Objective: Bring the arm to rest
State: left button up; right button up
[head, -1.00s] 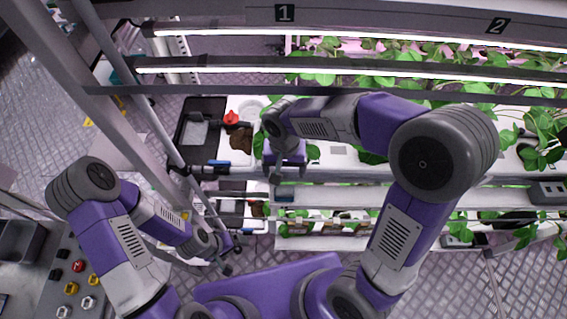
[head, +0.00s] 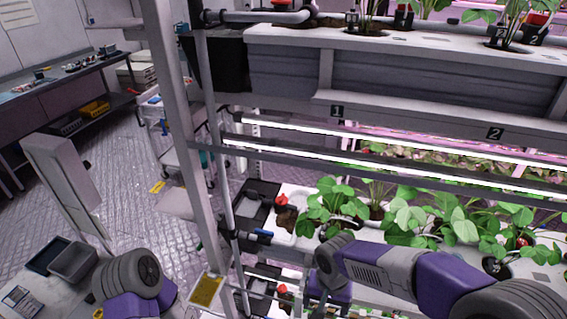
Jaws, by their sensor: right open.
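My right arm comes in from the lower right and bends down at the wrist. My right gripper (head: 327,296) is at the bottom of the head view, in front of the plant shelf. It is open, and no held thing shows in it, though its fingertips are partly cut off by the lower edge. Of my left arm only the elbow shows, at the lower left; my left gripper is out of view.
The rack's upright post (head: 184,130) and a thin pipe (head: 222,170) stand left of my right gripper. Strawberry plants (head: 410,218) fill the shelf beside it. Grey bins (head: 72,262) stand at the lower left. A trolley (head: 172,135) and open floor lie behind.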

pick_arm(q)
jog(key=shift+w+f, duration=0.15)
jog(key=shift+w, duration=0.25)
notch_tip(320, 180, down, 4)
jog(key=b, duration=0.4)
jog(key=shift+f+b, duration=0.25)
jog(key=shift+b, duration=0.1)
pick_arm(e)
jog(key=s+f+y, duration=0.1)
jog(key=s+f, duration=0.2)
jog(key=f, duration=0.7)
jog(key=s+f+y, duration=0.1)
jog(key=s+f, duration=0.2)
jog(key=f, duration=0.7)
jog(key=s+f+y, duration=0.2)
jog(key=s+f, duration=0.1)
jog(key=f, duration=0.8)
jog(key=shift+s+a+t, duration=0.15)
jog(key=shift+a+t, duration=0.1)
jog(key=shift+t, duration=0.05)
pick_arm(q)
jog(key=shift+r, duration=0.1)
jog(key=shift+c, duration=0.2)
pick_arm(e)
jog(key=shift+c, duration=0.2)
